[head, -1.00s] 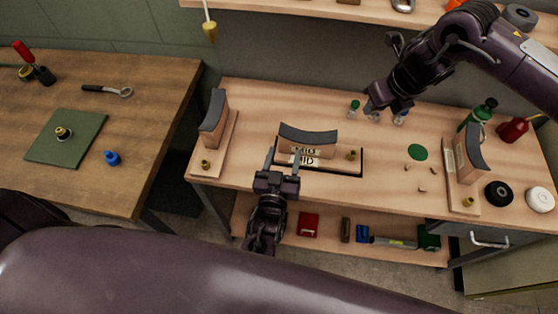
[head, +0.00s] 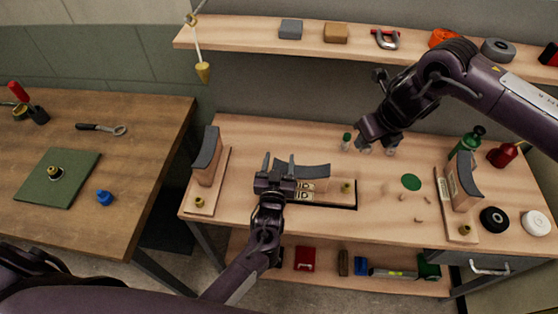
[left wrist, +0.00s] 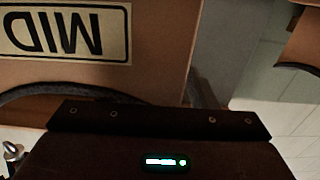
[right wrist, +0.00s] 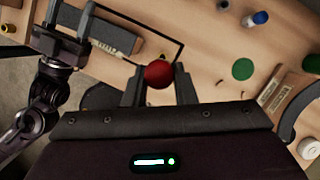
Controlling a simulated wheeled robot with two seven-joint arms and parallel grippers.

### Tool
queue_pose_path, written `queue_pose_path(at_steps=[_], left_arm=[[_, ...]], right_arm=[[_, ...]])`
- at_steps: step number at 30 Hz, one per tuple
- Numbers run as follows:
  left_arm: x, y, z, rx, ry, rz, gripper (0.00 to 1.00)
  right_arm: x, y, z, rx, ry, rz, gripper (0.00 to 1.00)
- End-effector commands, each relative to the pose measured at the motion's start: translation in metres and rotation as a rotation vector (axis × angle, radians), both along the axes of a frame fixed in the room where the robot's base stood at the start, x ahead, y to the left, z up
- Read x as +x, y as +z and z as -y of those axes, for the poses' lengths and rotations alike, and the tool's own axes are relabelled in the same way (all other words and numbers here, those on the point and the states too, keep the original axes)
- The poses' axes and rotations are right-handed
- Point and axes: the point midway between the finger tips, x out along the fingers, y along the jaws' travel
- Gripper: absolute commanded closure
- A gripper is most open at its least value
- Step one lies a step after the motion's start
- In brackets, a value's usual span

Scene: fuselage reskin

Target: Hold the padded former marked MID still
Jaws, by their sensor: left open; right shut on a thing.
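The former marked MID (head: 318,171) stands on the middle of the bench, with a dark curved pad on top and a pale label on its front. The label also shows upside down in the left wrist view (left wrist: 65,32). My left gripper (head: 279,164) is open at the former's left end, its fingers overlapping that end in the head view. I cannot tell whether they touch it. My right gripper (right wrist: 158,88) is shut on a round red thing (right wrist: 158,74), above the bench to the right of the former.
Padded formers stand at the left (head: 207,157) and right (head: 461,182) of the bench. A plumb bob (head: 203,72) hangs at the back left. A shelf (head: 270,42) runs above.

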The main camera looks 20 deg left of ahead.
Motion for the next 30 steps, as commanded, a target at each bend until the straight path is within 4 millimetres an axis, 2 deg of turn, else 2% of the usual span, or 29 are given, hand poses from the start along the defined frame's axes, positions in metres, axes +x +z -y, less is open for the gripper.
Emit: queue_pose_path(at_steps=[9,21,30], left_arm=[[0.0023,0.0002,-0.0002,-0.001,0.0,0.0,0.49],[0.002,0.0002,-0.0001,-0.001,-0.001,0.0,1.0],[0.002,0.0001,-0.0001,-0.001,-0.001,0.0,1.0]], right_arm=[[0.0,0.0001,0.0,0.0,0.0,0.0,0.99],[0.0,0.0001,0.0,0.0,0.0,0.0,0.99],[0.0,0.0001,0.0,0.0,0.0,0.0,0.99]])
